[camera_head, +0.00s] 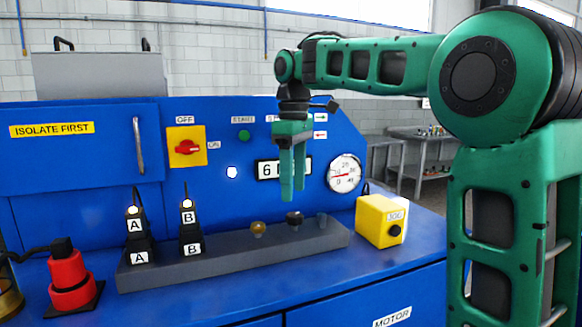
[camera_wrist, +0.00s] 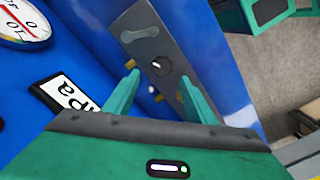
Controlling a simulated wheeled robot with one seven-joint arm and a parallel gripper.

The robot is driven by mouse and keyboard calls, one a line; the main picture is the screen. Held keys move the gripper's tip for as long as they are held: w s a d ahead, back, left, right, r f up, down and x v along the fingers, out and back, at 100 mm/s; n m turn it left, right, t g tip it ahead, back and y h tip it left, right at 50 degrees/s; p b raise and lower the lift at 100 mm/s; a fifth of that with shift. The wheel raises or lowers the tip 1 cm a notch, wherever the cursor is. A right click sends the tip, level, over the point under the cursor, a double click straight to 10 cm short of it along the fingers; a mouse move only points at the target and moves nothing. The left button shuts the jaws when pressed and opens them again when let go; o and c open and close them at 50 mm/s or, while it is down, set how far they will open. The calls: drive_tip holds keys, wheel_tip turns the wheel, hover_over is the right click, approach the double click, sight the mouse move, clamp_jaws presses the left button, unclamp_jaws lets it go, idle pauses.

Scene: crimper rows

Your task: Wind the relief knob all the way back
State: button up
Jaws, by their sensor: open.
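My gripper (camera_head: 292,192) hangs fingers down over the grey valve block (camera_head: 225,258), above a dark round knob (camera_head: 294,218). In the wrist view my gripper (camera_wrist: 160,76) is open and empty, and the dark knob (camera_wrist: 160,66) with a white mark on its face shows between and beyond the fingertips, apart from them. A brass knob (camera_head: 258,229) stands to its left and a small grey lever (camera_head: 321,219) to its right. No label shows which of these is the relief knob.
A yellow JOG box (camera_head: 378,222) stands right of the block. The blue panel behind bears a gauge (camera_head: 344,173), a display (camera_head: 270,170) and a yellow-red switch (camera_head: 186,147).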

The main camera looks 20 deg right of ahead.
sight(293, 214)
drive_tip(key=shift+r, duration=2.3)
drive_tip(key=s+d+f+m, duration=0.5)
drive_tip(key=s+f, duration=0.4)
drive_tip(key=s, duration=0.1)
drive_tip(key=s+d+f+m, duration=0.5)
drive_tip(key=s+f, duration=0.4)
drive_tip(key=s, duration=0.2)
drive_tip(key=s+d+f+m, duration=0.5)
drive_tip(key=s+f, duration=0.5)
drive_tip(key=shift+s+d+m, duration=0.15)
drive_tip(key=shift+s+m, duration=0.15)
drive_tip(key=shift+s, duration=0.1)
drive_tip(key=shift+r, duration=0.1)
drive_tip(key=shift+w+f, duration=0.25)
drive_tip(key=shift+w, duration=0.35)
